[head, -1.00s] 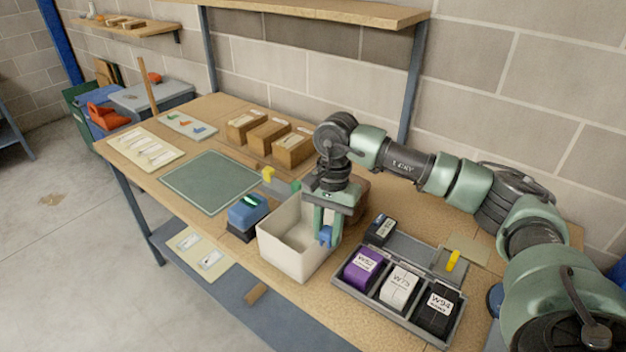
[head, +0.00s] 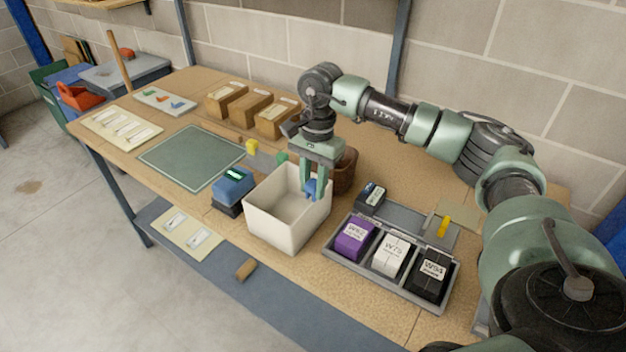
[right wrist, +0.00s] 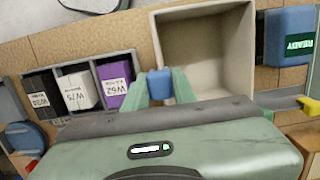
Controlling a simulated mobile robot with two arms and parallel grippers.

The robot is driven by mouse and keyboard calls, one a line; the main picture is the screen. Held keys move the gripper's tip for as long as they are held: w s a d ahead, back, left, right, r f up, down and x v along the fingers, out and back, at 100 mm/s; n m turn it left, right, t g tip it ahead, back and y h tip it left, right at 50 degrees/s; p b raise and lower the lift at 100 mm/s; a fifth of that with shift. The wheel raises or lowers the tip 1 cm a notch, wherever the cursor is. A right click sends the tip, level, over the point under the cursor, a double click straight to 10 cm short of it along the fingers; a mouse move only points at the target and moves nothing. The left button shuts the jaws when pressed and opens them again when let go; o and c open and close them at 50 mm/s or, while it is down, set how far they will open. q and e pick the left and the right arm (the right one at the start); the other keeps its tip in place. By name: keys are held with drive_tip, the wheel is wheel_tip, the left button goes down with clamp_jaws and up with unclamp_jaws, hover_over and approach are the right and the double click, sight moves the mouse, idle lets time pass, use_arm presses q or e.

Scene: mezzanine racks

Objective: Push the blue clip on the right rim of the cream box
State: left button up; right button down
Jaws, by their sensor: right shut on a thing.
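The cream box (head: 276,233) stands open and looks empty on the workbench. The blue clip (head: 312,188) is at its right rim; it also shows in the right wrist view (right wrist: 160,84). My right gripper (head: 314,190) points down over that rim with its green fingers on either side of the clip, shut on it. In the right wrist view the fingers (right wrist: 161,88) flank the clip at the edge of the box. The fingers partly cover the clip in the head view. My left gripper is not in view.
A grey tray (head: 335,256) with purple, white and black packs stands right of the box. A blue device (head: 234,184) with a lit display is left of it. A brown container (head: 345,172) is close behind my gripper. The green mat (head: 192,156) is bare.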

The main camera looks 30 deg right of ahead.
sight(313, 196)
drive_tip(key=shift+f, duration=0.45)
drive_tip(key=shift+f+b, duration=0.25)
drive_tip(key=shift+b, duration=0.35)
idle(0.8)
drive_tip(key=shift+f+b, duration=1.1)
drive_tip(key=shift+f, duration=0.2)
idle(0.8)
drive_tip(key=c, duration=0.7)
unclamp_jaws()
drive_tip(key=shift+c, duration=0.2)
drive_tip(key=shift+r, duration=0.1)
drive_tip(key=shift+a+r+p, duration=0.1)
drive_tip(key=shift+r+p, duration=1.95)
drive_tip(key=shift+r, duration=1.4)
